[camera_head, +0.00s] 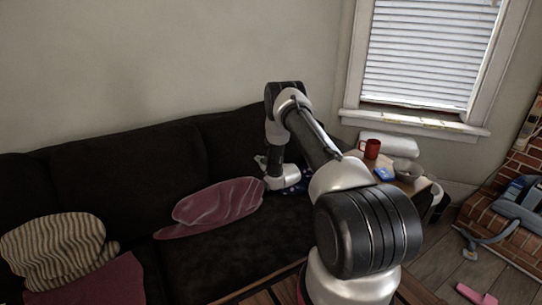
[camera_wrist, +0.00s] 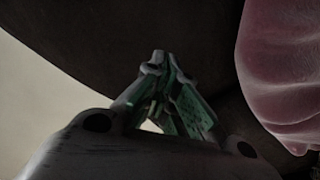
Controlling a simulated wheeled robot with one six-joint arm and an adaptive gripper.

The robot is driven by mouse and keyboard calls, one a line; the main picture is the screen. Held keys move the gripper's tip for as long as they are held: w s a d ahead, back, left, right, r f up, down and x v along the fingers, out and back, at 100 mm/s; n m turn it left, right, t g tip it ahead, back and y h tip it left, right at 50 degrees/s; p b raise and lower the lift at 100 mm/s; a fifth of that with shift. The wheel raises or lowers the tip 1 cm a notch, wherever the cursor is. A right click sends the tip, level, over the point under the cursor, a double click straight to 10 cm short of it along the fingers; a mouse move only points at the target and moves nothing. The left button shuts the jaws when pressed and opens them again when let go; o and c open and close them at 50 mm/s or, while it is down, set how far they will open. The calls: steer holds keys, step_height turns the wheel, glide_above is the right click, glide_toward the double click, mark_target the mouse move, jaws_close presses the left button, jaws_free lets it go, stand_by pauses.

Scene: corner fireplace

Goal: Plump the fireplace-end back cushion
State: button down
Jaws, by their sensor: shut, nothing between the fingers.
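The dark sofa's fireplace-end back cushion (camera_head: 232,142) is the rightmost one, upright against the pale wall and partly hidden by my arm. My gripper (camera_head: 262,160) is in front of its right part, small and partly hidden by my wrist in the head view. In the wrist view my gripper (camera_wrist: 162,62) has its fingers together and empty, pointing at the dark upholstery (camera_wrist: 130,30). I cannot tell whether the fingertips touch it. A pink throw pillow (camera_head: 213,204) leans on the seat just left of my gripper; it also shows at the right of the wrist view (camera_wrist: 283,70).
Another back cushion (camera_head: 125,172) stands to the left. A striped pillow (camera_head: 55,247) lies at far left. A side table (camera_head: 412,186) beyond the sofa's right end holds a red mug (camera_head: 371,148) and a bowl (camera_head: 408,171). The brick hearth (camera_head: 500,228) is at right.

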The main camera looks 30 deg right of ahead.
steer(key=shift+w, duration=0.1)
steer(key=d, duration=0.9)
stand_by(1.0)
steer(key=d, duration=0.9)
steer(key=shift+w, duration=0.2)
stand_by(1.1)
